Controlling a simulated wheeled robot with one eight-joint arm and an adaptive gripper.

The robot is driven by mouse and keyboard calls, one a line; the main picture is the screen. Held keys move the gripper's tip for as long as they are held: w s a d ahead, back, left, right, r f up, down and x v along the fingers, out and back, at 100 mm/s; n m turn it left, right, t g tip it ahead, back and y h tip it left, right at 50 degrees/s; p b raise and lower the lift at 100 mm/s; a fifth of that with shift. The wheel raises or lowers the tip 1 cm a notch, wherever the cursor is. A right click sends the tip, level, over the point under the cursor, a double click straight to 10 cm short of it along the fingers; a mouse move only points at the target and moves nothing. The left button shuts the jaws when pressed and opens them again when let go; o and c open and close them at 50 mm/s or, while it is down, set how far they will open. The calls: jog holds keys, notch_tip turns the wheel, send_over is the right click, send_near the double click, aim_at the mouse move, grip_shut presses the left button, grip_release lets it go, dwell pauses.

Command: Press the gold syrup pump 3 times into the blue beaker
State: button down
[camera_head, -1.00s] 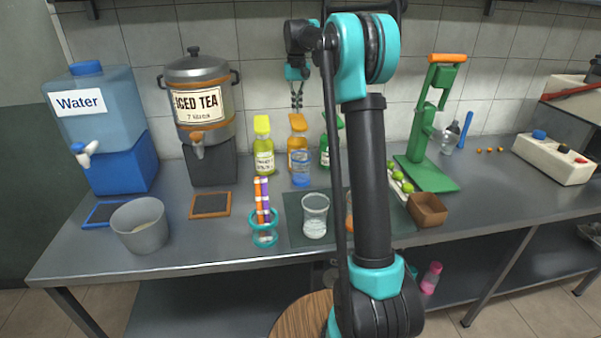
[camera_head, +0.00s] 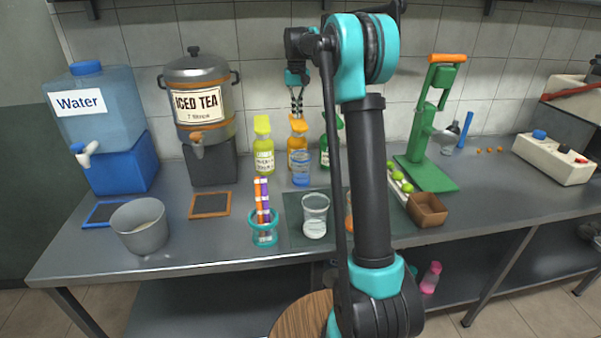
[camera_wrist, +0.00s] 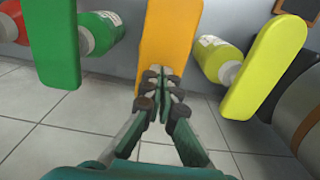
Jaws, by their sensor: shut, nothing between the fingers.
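The gold syrup pump (camera_head: 298,144) is a bottle with an orange-yellow pump head at the back of the counter, between a yellow-green pump and a green pump. The blue beaker (camera_head: 301,178) stands upright just in front of it. My gripper (camera_head: 297,112) is shut and empty, pointing down right at the gold pump head. In the wrist view my fingertips (camera_wrist: 162,88) overlap the gold pump head (camera_wrist: 168,35); I cannot tell whether they touch it. The gold bottle's body is hidden in the wrist view, and the beaker does not show there.
The yellow-green pump (camera_head: 264,150) stands close on the left, the green pump (camera_head: 325,152) close on the right, partly behind my arm. A glass (camera_head: 315,213) and a teal holder with coloured tubes (camera_head: 264,232) stand in front. The green press (camera_head: 432,150) is farther right.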

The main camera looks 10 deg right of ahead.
jog(key=shift+f, duration=1.3)
jog(key=shift+r, duration=2.35)
jog(key=shift+f, duration=0.1)
jog(key=shift+f, duration=2.2)
jog(key=shift+r, duration=2.3)
jog(key=shift+f, duration=0.15)
